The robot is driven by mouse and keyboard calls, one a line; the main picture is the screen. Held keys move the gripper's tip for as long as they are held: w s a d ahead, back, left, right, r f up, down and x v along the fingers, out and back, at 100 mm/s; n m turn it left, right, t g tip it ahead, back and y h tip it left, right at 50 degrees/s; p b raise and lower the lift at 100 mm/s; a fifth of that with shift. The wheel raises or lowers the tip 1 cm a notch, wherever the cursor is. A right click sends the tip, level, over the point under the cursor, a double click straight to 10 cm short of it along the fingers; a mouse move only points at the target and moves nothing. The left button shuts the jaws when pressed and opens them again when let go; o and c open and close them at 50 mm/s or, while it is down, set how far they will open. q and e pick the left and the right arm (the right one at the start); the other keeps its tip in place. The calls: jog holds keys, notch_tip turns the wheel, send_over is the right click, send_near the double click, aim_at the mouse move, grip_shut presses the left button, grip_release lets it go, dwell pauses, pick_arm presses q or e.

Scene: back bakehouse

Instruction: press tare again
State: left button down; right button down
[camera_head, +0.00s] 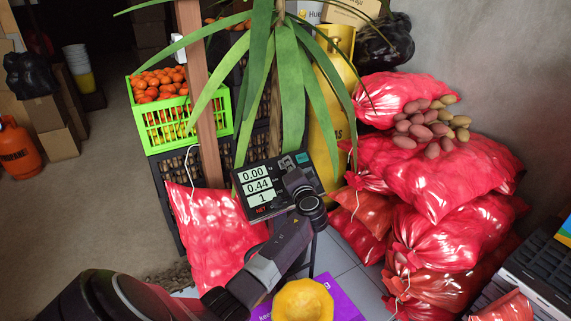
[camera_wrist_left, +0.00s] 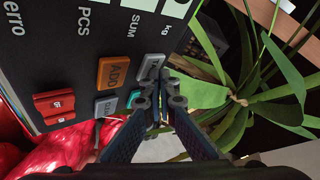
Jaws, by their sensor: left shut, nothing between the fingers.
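The scale's dark display head (camera_head: 264,203) stands in the middle of the head view. Its readouts show 0.00, 0.44 and 1, with red NET lettering below. My left gripper (camera_head: 302,188) is shut and empty, with its tips at the panel's right side. In the left wrist view, the panel (camera_wrist_left: 60,40) is close and turned on its side. The fingertips (camera_wrist_left: 160,78) are over or against a grey key (camera_wrist_left: 149,66), whose label is partly hidden. I cannot tell whether they touch it. An orange ADD key (camera_wrist_left: 114,73) and a teal key (camera_wrist_left: 135,98) are beside it. My right gripper is not in view.
A yellow scalloped bowl (camera_head: 303,300) sits at the bottom over something purple (camera_head: 341,299). Long plant leaves (camera_head: 293,75) hang just behind the display. Red sacks (camera_head: 432,170) pile up at right; another red sack (camera_head: 215,235) stands left of the display.

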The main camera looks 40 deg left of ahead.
pick_arm(q)
jog(key=shift+s+d+r+p, duration=0.2)
jog(key=shift+d+r+p, duration=0.25)
jog(key=shift+r, duration=0.1)
jog(key=d+r+p, duration=0.1)
jog(key=r, duration=0.1)
jog(key=s+d+r+p, duration=0.1)
jog(key=d+p, duration=0.1)
jog(key=shift+d+r, duration=0.15)
jog(key=shift+r, duration=0.2)
dwell(0.8)
